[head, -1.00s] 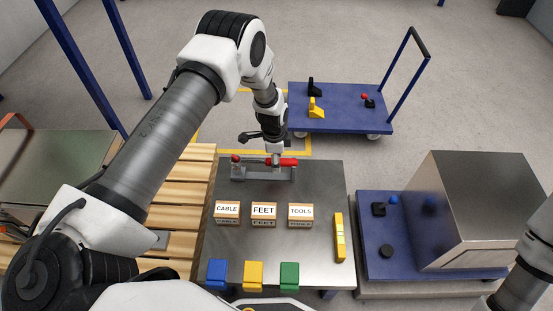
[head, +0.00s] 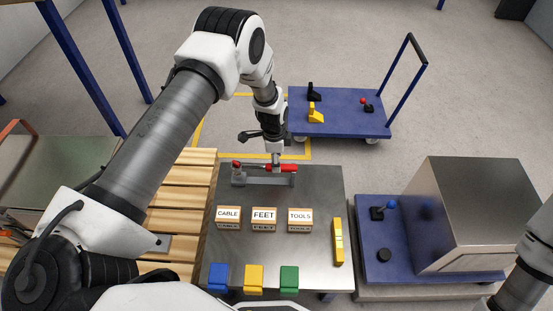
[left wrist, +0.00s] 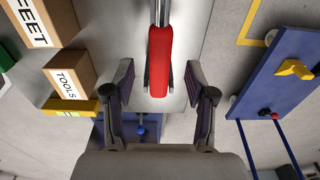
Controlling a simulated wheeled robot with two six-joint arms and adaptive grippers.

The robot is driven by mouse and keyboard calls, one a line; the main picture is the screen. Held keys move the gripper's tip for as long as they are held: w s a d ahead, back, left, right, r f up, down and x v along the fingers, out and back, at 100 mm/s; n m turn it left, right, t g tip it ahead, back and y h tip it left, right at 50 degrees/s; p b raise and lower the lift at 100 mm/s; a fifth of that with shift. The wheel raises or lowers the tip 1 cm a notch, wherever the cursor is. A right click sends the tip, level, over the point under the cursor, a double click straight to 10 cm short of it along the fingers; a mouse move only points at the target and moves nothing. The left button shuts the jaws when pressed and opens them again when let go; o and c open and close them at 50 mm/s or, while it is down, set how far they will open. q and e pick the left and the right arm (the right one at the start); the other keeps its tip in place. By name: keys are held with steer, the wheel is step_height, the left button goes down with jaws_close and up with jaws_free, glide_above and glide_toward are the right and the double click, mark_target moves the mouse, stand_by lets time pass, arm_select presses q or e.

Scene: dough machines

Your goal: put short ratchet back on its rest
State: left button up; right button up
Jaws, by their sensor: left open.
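The short ratchet, with a red handle (head: 283,168), lies level along the grey rest (head: 262,182) at the back edge of the steel table. A red knob stands at the rest's left end. My left gripper (head: 277,158) is just above the handle, pointing down. In the left wrist view, the red handle (left wrist: 160,55) lies between the two spread fingers of my left gripper (left wrist: 160,90), with gaps on both sides. The fingers look apart from it. The contact between ratchet and rest is partly hidden. My right gripper is out of view.
CABLE (head: 228,214), FEET (head: 264,215) and TOOLS (head: 300,215) blocks stand mid-table. A yellow level (head: 338,242) lies at the right edge. Blue, yellow and green bins line the front. A blue trolley (head: 345,118) stands behind; a steel machine (head: 480,205) is at right.

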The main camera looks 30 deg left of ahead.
arm_select(q)
steer(key=shift+r+p, duration=1.25)
steer(key=shift+r, duration=0.65)
step_height(320, 180, up, 12)
steer(key=shift+s+a, duration=0.15)
steer(key=shift+a, duration=0.05)
